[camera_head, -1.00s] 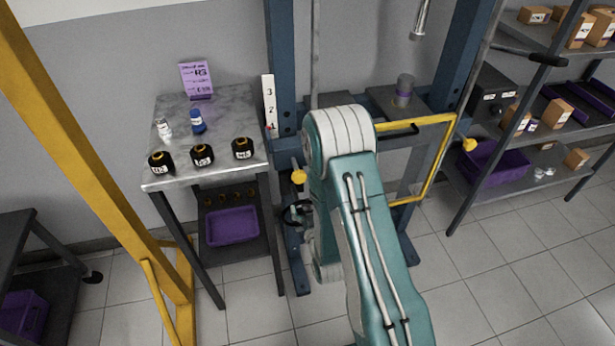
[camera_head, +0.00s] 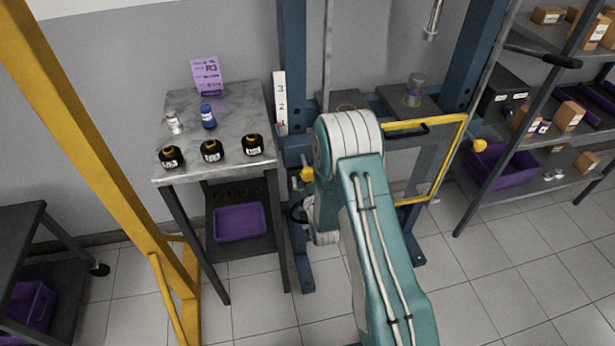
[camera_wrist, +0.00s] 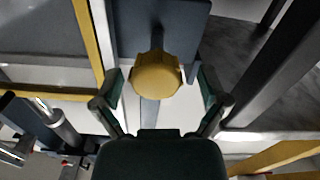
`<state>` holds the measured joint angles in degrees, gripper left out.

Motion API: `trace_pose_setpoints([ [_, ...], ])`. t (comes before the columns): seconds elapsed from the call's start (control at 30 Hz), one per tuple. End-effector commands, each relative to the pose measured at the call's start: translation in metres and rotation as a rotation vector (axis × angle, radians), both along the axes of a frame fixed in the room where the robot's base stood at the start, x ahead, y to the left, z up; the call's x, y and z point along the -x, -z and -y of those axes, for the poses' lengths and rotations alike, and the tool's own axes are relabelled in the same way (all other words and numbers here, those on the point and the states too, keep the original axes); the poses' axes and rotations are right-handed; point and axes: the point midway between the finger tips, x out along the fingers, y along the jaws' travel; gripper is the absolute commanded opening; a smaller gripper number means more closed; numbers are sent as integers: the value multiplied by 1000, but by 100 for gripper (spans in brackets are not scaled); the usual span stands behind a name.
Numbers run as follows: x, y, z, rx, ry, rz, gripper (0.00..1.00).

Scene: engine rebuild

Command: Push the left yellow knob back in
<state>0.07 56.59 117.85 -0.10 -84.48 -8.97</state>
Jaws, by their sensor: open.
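The left yellow knob (camera_head: 307,174) sits on the left blue post of the press, just left of my arm in the head view. The right yellow knob (camera_head: 479,145) sticks out at the press's right side. In the wrist view a yellow faceted knob (camera_wrist: 157,75), apparently the left one, is on a short dark stem in front of a blue-grey post. My gripper (camera_wrist: 160,84) is open, with one finger on each side of this knob. A gap shows between the knob and each finger. My arm hides the gripper in the head view.
The yellow guard frame (camera_head: 432,190) is right of my arm. A metal table (camera_head: 185,132) with black jars and small bottles stands left of the press. A yellow post (camera_head: 95,165) rises further left. Shelves (camera_head: 545,185) stand at the right.

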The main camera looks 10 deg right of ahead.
Motion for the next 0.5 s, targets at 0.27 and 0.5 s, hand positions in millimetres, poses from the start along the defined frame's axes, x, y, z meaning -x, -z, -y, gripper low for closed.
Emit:
trace_pose_setpoints([
  [0.27, 0, 0, 0, 1, 0, -1, 62],
  [0.5, 0, 0, 0, 1, 1, 0, 0],
])
